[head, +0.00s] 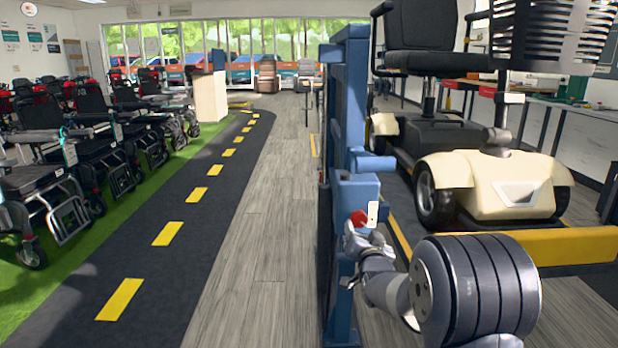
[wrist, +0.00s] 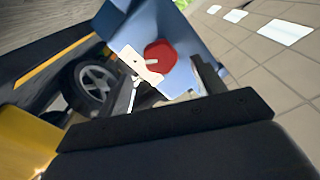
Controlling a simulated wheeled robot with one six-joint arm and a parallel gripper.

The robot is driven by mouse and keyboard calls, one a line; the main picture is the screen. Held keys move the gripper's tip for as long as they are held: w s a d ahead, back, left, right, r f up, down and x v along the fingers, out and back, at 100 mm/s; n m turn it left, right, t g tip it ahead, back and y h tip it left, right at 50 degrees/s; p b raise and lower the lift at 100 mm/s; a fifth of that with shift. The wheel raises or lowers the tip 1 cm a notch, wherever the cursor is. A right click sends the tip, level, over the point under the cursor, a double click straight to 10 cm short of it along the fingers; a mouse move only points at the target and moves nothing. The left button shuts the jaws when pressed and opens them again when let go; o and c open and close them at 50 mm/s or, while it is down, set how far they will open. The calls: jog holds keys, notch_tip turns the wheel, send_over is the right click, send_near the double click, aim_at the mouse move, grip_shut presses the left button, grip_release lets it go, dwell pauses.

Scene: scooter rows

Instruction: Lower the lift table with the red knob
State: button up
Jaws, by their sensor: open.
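The red knob (head: 357,217) sits on the blue control box (head: 360,193) of the lift's blue post (head: 345,100), with a white tag (head: 373,213) beside it. In the wrist view the round red knob (wrist: 161,57) shows on the blue box, the pale tag (wrist: 138,64) partly over its left side. My gripper (head: 366,238) is open, close in front of and just below the knob. I cannot tell whether it touches the knob. The lift table, with a yellow edge (head: 560,246), carries a cream and black scooter (head: 490,185).
A dark lane with yellow dashes (head: 168,234) and bare wood floor (head: 245,220) lie clear left of the post. A workbench (head: 585,110) stands at the right.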

aim_at(360, 221)
jog(key=w+b, duration=0.1)
jog(key=w, duration=0.5)
dwell(0.4)
